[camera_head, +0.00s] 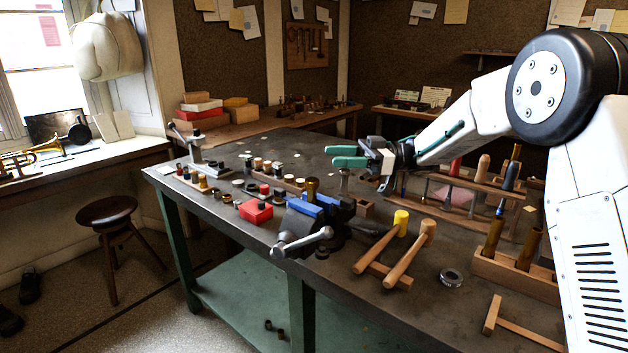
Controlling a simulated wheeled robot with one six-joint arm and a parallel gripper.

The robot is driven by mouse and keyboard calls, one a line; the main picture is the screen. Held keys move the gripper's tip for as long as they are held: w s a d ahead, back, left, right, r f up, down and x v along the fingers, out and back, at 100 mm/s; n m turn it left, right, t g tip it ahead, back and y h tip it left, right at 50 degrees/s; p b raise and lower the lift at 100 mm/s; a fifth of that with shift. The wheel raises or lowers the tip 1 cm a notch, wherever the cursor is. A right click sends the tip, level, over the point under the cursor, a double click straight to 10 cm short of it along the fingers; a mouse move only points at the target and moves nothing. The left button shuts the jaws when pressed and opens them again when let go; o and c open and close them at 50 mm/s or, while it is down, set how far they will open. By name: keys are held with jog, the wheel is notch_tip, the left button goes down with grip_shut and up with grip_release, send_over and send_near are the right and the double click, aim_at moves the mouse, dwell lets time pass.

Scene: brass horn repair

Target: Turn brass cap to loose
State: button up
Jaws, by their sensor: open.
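A small dark brass-coloured cylinder (312,187), which may be the brass cap, stands upright by the blue jaws (304,208) of a dark bench vise. Whether it is clamped, and how far it is turned, I cannot tell. My gripper (337,156) has green fingers pointing left, with a gap between them and nothing seen in it. It is above the bench, up and to the right of the cylinder and apart from it. A metal post (344,183) stands below the gripper.
The vise handle (303,240) sticks out at the bench's front edge. Mallets (412,250) lie right of the vise, near a metal ring (451,278). A tool rack (455,200) stands under my arm. Small parts and a red box (256,212) crowd the left; the back of the bench is clearer.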

aim_at(311, 180)
jog(key=m+t, duration=0.1)
jog(key=s+f+m+t, duration=0.1)
jog(key=t, duration=0.1)
jog(key=s+f+m+t, duration=0.1)
jog(key=t, duration=0.1)
jog(key=shift+d+f+m, duration=0.2)
jog(key=shift+m, duration=0.2)
jog(key=f+m+t, duration=0.1)
jog(key=f, duration=0.1)
jog(key=f+t, duration=0.1)
jog(key=t, duration=0.1)
jog(key=shift+w+d+f+m+h, duration=0.2)
jog(key=shift+f+m+h, duration=0.1)
jog(key=shift+f+m, duration=0.1)
jog(key=shift+w+a, duration=0.15)
jog(key=shift+w, duration=0.1)
jog(key=a, duration=0.3)
jog(key=w+a, duration=0.1)
jog(key=a, duration=0.3)
jog(key=shift+w+a, duration=0.15)
jog(key=shift+w, duration=0.05)
jog(key=c, duration=1)
